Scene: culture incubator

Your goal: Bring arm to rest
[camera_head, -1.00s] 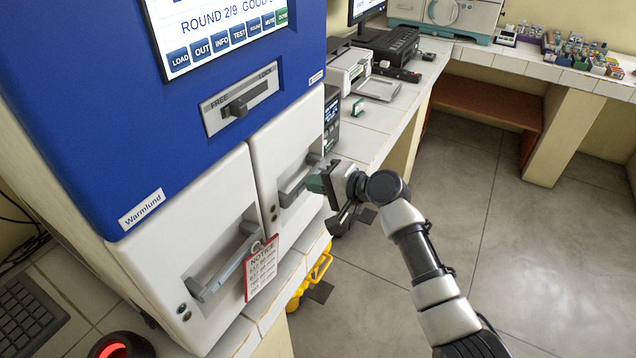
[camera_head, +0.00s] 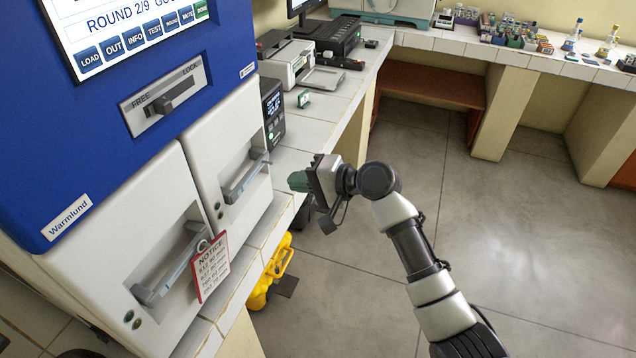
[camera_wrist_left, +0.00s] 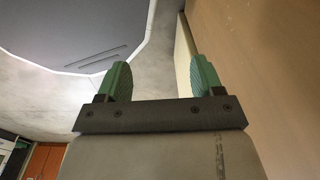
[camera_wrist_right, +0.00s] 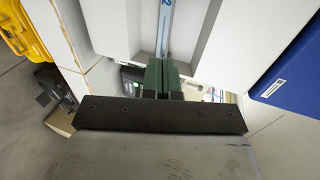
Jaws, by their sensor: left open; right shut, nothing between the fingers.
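My right gripper (camera_head: 300,181) is in the middle of the head view, with its green fingers together and empty. It is to the right of the incubator's right door handle (camera_head: 245,176), with a gap between them. In the right wrist view the shut fingers (camera_wrist_right: 160,78) point toward the white incubator front. My left gripper (camera_wrist_left: 164,80) shows only in its own wrist view, its green fingers wide apart with nothing between them. The left arm is not in the head view. The blue and white incubator (camera_head: 100,130) has both doors closed.
A red-edged notice tag (camera_head: 212,266) hangs at the left door handle (camera_head: 170,270). A yellow object (camera_head: 268,278) is on the floor below the bench. A printer (camera_head: 290,62) and small items stand along the counter. The grey floor (camera_head: 400,180) to the right is open.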

